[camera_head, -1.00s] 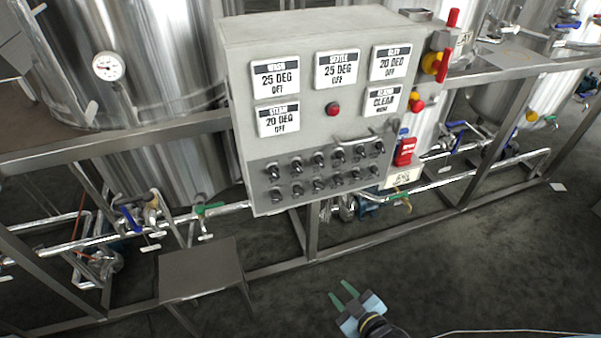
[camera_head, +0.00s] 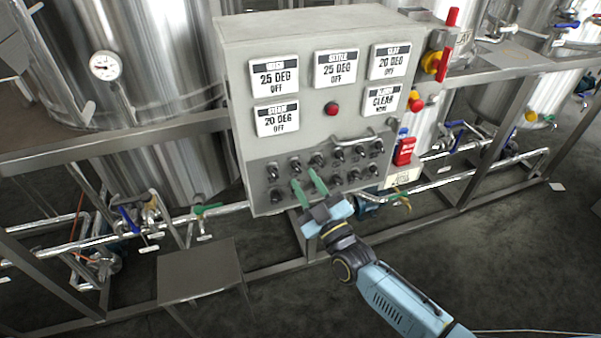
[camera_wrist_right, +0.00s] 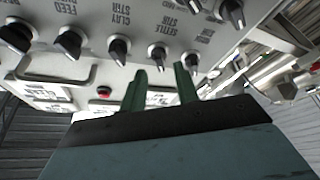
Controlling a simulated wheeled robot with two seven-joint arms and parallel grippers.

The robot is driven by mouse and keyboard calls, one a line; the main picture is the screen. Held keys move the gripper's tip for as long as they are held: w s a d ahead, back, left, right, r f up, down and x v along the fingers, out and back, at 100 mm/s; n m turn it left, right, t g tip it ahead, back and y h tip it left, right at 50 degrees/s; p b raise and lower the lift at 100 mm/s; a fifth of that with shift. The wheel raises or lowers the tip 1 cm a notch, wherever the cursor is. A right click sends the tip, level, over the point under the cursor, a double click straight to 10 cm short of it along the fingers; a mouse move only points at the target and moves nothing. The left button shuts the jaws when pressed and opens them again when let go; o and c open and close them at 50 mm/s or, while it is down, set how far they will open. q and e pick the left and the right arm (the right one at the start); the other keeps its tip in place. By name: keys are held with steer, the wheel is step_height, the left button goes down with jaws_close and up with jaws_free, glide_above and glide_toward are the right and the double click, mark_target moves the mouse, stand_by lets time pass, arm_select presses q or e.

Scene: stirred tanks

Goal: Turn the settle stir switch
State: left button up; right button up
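The control panel (camera_head: 325,215) is a grey box with display plates and two rows of black rotary knobs. My right gripper (camera_head: 305,181) reaches up to the knob rows from below, at their left half, with its green fingers spread. In the right wrist view, the open gripper (camera_wrist_right: 161,80) has a black knob (camera_wrist_right: 157,52) showing between and just beyond its fingertips. A label reading settle stir (camera_wrist_right: 168,30) lies beside that knob. The fingers look empty; whether they touch the knob cannot be told. My left gripper is not in view.
Neighbouring knobs, such as the one labelled feed (camera_wrist_right: 70,42), stand close on both sides. A metal handle (camera_wrist_right: 62,78) sticks out of the panel. A red lamp (camera_head: 332,109) is above the knobs. A steel step (camera_head: 200,275) stands lower left. The floor before the panel is open.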

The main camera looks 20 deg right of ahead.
mark_target(298, 171)
steer(key=shift+x, duration=1.65)
jaws_close()
